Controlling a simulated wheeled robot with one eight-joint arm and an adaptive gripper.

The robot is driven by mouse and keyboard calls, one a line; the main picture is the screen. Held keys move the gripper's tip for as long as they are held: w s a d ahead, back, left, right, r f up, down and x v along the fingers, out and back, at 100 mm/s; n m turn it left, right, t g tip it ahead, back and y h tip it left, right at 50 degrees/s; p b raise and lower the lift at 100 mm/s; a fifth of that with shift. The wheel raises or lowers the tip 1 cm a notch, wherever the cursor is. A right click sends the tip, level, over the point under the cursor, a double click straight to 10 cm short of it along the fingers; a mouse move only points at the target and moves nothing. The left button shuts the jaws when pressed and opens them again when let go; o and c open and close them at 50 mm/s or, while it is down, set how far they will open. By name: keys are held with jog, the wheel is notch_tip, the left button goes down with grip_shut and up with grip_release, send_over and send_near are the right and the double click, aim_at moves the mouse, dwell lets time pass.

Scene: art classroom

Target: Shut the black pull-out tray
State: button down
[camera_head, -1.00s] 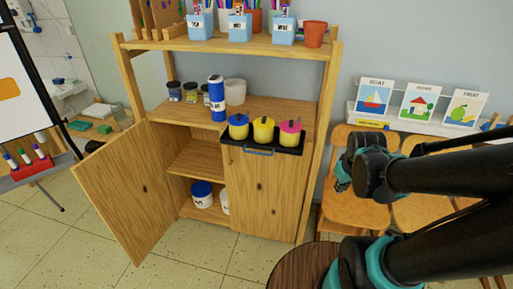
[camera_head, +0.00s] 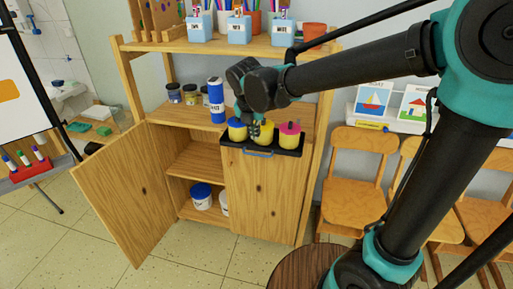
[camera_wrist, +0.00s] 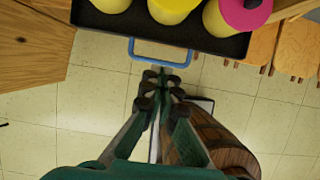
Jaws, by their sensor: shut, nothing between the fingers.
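The black pull-out tray (camera_head: 289,151) juts out past the front of the wooden cabinet, above its closed right door. It carries three paint pots, one with a blue lid (camera_head: 237,131), one yellow (camera_head: 265,137) and one with a pink lid (camera_head: 289,137). Its blue handle (camera_head: 258,153) is on the front; the handle (camera_wrist: 160,55) is whole in the wrist view. My gripper (camera_head: 254,132) is in front of the pots in the head view. In the wrist view my gripper (camera_wrist: 162,78) is shut and empty, with its tips just short of the handle; contact cannot be told.
The cabinet's left door (camera_head: 130,195) stands open. A blue bottle (camera_head: 216,100) and jars stand on the counter behind the tray. A round wooden stool (camera_head: 300,268) is in front, at the bottom. Wooden chairs (camera_head: 352,170) stand at the right.

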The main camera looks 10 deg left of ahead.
aim_at(257, 148)
jog(key=x, duration=1)
jog(key=shift+a, duration=0.1)
jog(key=w, duration=0.9)
jog(key=w+d, duration=0.1)
jog(key=w, duration=0.4)
jog(key=shift+w+r, duration=0.1)
jog(key=shift+w, duration=0.15)
jog(key=shift+w, duration=0.1)
